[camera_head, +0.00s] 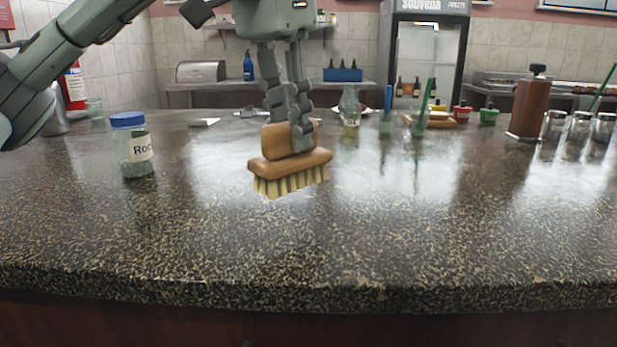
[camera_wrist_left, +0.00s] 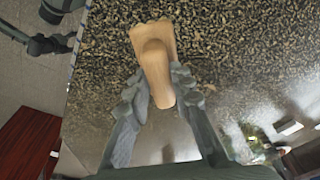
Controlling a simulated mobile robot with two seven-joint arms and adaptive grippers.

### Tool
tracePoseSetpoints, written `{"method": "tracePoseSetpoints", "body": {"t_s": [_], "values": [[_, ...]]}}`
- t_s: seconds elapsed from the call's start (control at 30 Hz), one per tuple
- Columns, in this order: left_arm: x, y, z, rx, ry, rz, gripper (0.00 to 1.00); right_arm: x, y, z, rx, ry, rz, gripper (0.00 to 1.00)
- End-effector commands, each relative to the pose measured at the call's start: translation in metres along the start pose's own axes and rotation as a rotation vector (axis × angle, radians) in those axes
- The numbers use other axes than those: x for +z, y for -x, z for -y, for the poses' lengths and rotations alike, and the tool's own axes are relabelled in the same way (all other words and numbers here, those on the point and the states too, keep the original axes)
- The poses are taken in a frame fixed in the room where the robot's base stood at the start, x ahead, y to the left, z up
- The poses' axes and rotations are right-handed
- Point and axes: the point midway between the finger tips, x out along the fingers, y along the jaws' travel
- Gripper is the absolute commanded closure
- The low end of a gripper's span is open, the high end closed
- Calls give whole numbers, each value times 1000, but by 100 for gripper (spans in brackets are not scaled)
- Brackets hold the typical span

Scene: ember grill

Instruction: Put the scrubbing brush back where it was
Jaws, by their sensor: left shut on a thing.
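The scrubbing brush (camera_head: 290,160) has a tan wooden handle and block with pale bristles pointing down. My left gripper (camera_head: 290,135) comes down from above in the head view and is shut on the brush's handle. The bristles are over the dark speckled counter (camera_head: 420,240); I cannot tell for sure whether they touch it. In the left wrist view, the brush (camera_wrist_left: 152,60) sits between the fingertips of the left gripper (camera_wrist_left: 155,95), and its bristles are hidden there. My right gripper is not in view.
A blue-lidded jar (camera_head: 132,150) stands to the left of the brush. A brown pepper mill (camera_head: 529,105) and several glass jars stand at the right. Glasses with blue and green items (camera_head: 420,122) stand behind. The counter's front and middle are clear.

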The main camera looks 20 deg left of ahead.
Motion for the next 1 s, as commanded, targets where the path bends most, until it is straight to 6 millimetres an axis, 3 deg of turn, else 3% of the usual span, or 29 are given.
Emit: {"method": "tracePoseSetpoints", "body": {"t_s": [0.2, 0.53, 0.93, 0.97, 1.0], "values": [[-17, -16, -10, 1, 1, -1, 100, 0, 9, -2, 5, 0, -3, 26], [-11, -53, -10, -1, 3, -1, 100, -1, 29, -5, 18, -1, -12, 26], [-10, -58, -10, 0, 2, -2, 100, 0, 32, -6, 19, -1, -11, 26], [-10, -59, -10, 0, 2, -1, 77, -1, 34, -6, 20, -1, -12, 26], [-10, -58, -10, 0, 2, -2, 72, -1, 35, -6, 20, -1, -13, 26]]}}
